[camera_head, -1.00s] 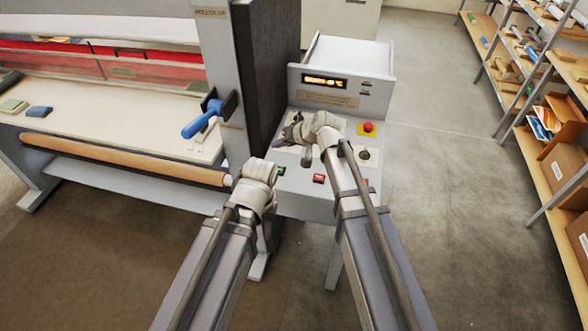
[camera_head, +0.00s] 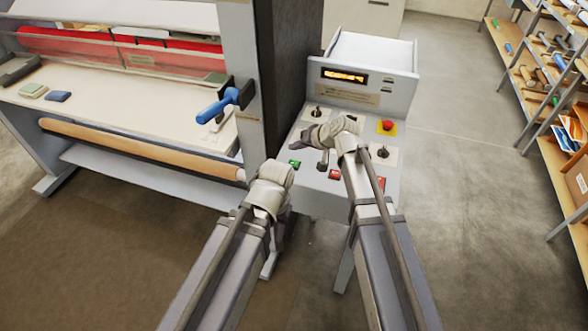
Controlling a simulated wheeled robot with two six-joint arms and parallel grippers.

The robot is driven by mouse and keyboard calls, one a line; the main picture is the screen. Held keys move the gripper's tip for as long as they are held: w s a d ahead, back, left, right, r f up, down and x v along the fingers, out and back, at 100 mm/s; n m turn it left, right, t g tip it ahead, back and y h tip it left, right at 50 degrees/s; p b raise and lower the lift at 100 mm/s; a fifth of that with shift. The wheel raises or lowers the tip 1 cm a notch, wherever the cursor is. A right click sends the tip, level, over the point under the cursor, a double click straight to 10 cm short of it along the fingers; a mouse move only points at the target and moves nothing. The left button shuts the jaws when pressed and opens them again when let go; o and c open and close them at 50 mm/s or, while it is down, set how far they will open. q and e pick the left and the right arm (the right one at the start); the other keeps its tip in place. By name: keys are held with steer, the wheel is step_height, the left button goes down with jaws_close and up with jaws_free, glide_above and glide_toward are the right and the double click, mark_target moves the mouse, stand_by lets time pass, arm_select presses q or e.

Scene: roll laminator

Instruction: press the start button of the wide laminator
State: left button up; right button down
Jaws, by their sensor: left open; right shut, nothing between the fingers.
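The wide laminator's sloped control panel (camera_head: 306,181) stands right of its rollers. A green button (camera_head: 295,163) is at the panel's lower left, with a red button (camera_head: 335,174) to its right and another red one (camera_head: 378,184) partly behind my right arm. My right gripper (camera_head: 312,139) is shut and empty, pointing left over the panel above and right of the green button in the picture. Whether it touches the panel cannot be told. My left gripper (camera_head: 271,180) is open, low at the panel's left side; its fingers are mostly hidden by the wrist.
A dark knob (camera_head: 316,112), another knob (camera_head: 383,151) and a red emergency stop on yellow (camera_head: 387,125) sit around my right gripper. A blue lever (camera_head: 217,106) sticks out from the laminator's side post. Shelves (camera_head: 565,190) stand at the right, with free floor (camera_head: 450,150) between.

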mark_target(296, 165)
arm_select(q)
steer(key=shift+f+b, duration=1.7)
steer(key=shift+f, duration=0.55)
arm_select(e)
steer(key=shift+f, duration=2.25)
arm_select(q)
steer(key=shift+f+b, duration=0.4)
arm_select(e)
steer(key=shift+f, duration=0.4)
arm_select(q)
steer(key=shift+f+b, duration=0.4)
steer(key=shift+b, duration=0.05)
arm_select(e)
steer(key=shift+f, duration=0.45)
arm_select(q)
steer(key=shift+r+p, duration=0.85)
steer(key=shift+p, duration=0.05)
arm_select(e)
steer(key=shift+r, duration=0.9)
step_height(296, 165, up, 5)
steer(key=p, duration=0.5)
arm_select(q)
step_height(296, 165, up, 5)
